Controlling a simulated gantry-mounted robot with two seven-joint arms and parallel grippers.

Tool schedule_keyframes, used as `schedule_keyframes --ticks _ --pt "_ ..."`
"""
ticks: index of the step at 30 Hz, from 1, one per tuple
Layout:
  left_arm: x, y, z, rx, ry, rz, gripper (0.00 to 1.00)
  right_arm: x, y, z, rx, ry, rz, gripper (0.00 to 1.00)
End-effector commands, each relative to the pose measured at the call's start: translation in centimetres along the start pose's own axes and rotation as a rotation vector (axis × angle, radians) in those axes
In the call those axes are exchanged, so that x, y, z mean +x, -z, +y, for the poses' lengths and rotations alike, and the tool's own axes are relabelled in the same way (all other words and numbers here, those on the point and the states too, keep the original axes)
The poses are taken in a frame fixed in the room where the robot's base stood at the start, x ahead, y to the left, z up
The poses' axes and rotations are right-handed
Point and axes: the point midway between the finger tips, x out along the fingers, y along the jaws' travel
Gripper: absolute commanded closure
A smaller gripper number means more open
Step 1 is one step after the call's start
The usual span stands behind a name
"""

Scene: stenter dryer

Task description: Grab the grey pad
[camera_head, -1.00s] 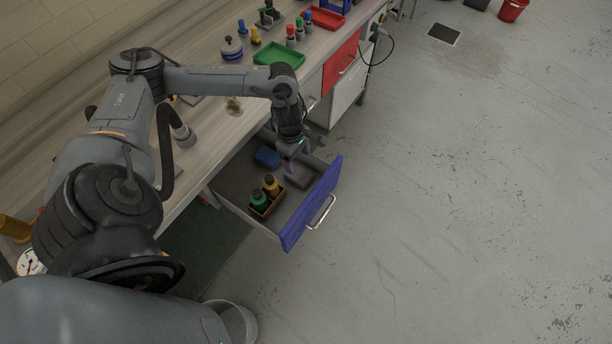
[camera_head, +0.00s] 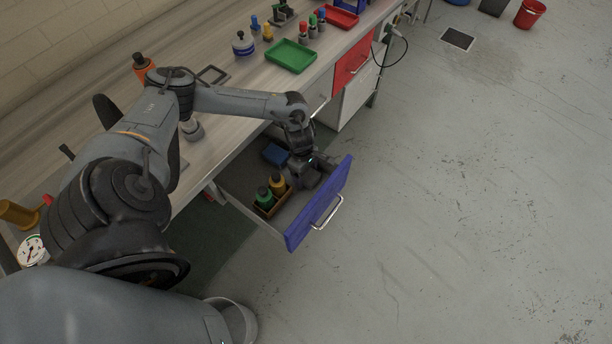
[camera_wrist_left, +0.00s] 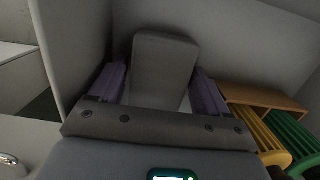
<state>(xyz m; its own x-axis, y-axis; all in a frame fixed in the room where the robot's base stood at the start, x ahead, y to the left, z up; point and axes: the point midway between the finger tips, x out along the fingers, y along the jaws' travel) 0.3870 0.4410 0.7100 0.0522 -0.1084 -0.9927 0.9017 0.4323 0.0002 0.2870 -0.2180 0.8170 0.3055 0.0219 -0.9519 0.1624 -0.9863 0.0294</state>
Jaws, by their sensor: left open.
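The grey pad (camera_wrist_left: 164,62) lies in the open drawer with the blue front (camera_head: 321,203). In the left wrist view it stands between the two purple fingers of my left gripper (camera_wrist_left: 158,90), one on each side. In the camera_head view my left gripper (camera_head: 314,175) is down inside the drawer, near its front, and hides most or all of the pad. The gripper is open, and a gap shows beside the pad. My right gripper is not in view.
A small wooden box (camera_head: 264,201) with green and yellow bottles stands in the drawer beside the gripper. A blue block (camera_head: 276,153) lies farther back. The workbench above holds a green tray (camera_head: 291,56) and bottles.

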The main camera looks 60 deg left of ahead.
Motion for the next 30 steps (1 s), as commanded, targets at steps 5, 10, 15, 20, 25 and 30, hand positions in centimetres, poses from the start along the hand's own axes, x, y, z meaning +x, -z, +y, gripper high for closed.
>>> schedule_keyframes --ticks 5,10,15,20,25,30 --pt "0.22 -0.02 -0.01 0.001 0.000 0.000 0.23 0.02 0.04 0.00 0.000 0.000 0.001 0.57" --pt "0.20 -0.01 -0.01 0.000 0.000 0.000 0.23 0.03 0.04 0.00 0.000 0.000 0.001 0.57" --pt "0.26 0.00 -0.01 0.000 0.000 0.000 0.23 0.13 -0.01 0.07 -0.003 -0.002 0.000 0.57" --pt "0.41 0.02 0.00 0.000 0.000 0.000 0.23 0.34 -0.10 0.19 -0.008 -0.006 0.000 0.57" --pt "0.49 0.04 0.00 0.000 0.000 0.000 0.26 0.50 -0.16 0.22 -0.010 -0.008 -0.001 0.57" --pt "0.48 0.03 -0.01 0.000 0.000 0.000 0.53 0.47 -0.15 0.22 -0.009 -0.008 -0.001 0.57"
